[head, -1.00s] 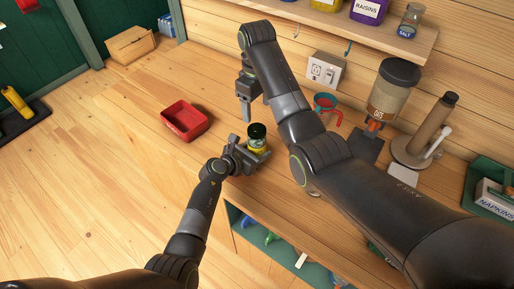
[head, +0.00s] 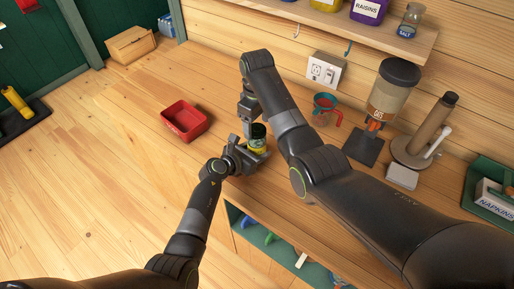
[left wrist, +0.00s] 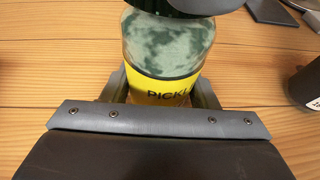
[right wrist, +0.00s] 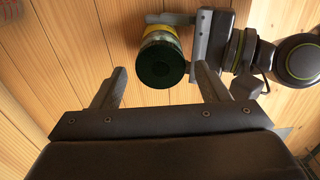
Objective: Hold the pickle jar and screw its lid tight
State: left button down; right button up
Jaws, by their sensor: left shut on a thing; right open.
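The pickle jar (head: 259,146) stands upright at the counter's front edge. It has a yellow label, which shows in the left wrist view (left wrist: 160,82). Its dark green lid (right wrist: 160,65) sits on top and is cut off by the frame in the left wrist view (left wrist: 185,6). My left gripper (head: 254,154) is shut on the jar's body, low around the label. My right gripper (head: 250,119) is open, pointing down just above the lid. In the right wrist view the lid appears between its two spread fingertips, with gaps on both sides.
A red tray (head: 186,121) lies to the left of the jar on the wooden counter. A measuring cup (head: 324,108), a dispenser (head: 391,91) and a brown device (head: 432,128) stand to the right. A shelf (head: 340,30) with containers hangs above. An open cubby lies below the counter.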

jog(key=shift+f, duration=0.6)
jog(key=c, duration=1)
jog(key=m, duration=0.3)
jog(key=shift+m, duration=0.3)
jog(key=m, duration=0.4)
jog(key=shift+m, duration=0.4)
jog(key=m, duration=0.4)
jog(key=shift+m, duration=0.3)
jog(key=m, duration=0.4)
jog(key=shift+m, duration=0.3)
jog(key=o, duration=1.1)
